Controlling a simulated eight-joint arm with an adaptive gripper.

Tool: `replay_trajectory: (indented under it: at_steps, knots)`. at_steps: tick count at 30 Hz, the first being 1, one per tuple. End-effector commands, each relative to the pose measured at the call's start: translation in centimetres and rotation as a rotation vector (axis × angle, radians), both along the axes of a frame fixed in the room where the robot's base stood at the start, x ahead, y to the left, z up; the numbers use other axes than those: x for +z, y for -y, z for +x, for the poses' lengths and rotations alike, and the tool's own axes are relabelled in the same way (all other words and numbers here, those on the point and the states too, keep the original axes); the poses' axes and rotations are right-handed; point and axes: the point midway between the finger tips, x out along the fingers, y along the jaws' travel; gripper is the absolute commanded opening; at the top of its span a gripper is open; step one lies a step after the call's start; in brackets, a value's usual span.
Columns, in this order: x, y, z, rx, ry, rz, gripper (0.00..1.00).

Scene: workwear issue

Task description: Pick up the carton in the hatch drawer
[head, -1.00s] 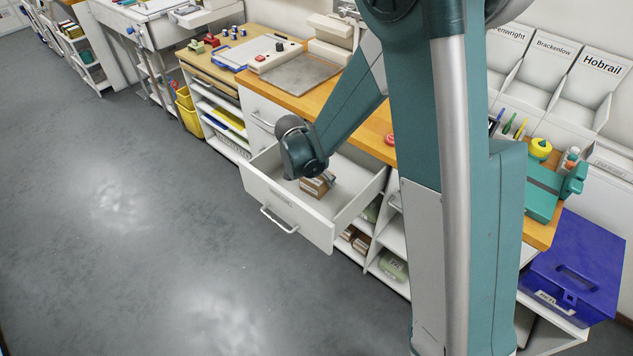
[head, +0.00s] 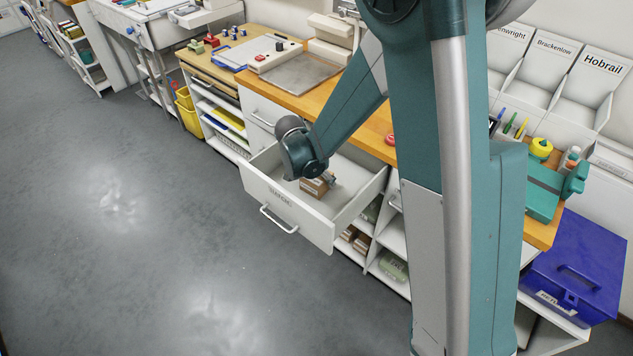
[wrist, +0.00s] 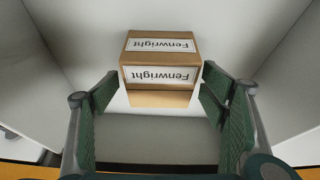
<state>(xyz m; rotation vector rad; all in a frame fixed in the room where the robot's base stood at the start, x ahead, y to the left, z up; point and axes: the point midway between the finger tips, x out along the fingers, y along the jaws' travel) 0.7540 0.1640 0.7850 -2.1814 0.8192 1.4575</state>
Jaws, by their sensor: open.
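The carton (head: 316,187) is a small brown box inside the open white drawer (head: 352,211). I cannot tell how far the fingertips reach down along the carton. In the head view my wrist hides part of the drawer, and the fingers (head: 330,180) show only in small part beside the carton.
The white drawer walls (wrist: 40,60) rise on both sides of my gripper. The wooden counter (head: 285,95) runs above the drawer. Shelves below hold brown boxes (head: 355,239) and a green item (head: 392,266). A blue box (head: 575,265) stands at the right. The floor at left is clear.

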Motion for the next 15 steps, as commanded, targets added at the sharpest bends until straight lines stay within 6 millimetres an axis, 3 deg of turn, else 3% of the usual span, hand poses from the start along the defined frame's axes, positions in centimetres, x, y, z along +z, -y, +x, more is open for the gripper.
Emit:
replay_trajectory:
  at_steps: [3, 10, 15]
  knots:
    - [0.01, 0.00, 0.00, 0.000, 0.000, 0.000, 0.71]
    - [0.01, 0.00, 0.00, 0.000, 0.000, 0.000, 0.40]
    - [0.01, 0.00, 0.00, 0.000, 0.000, 0.000, 0.39]
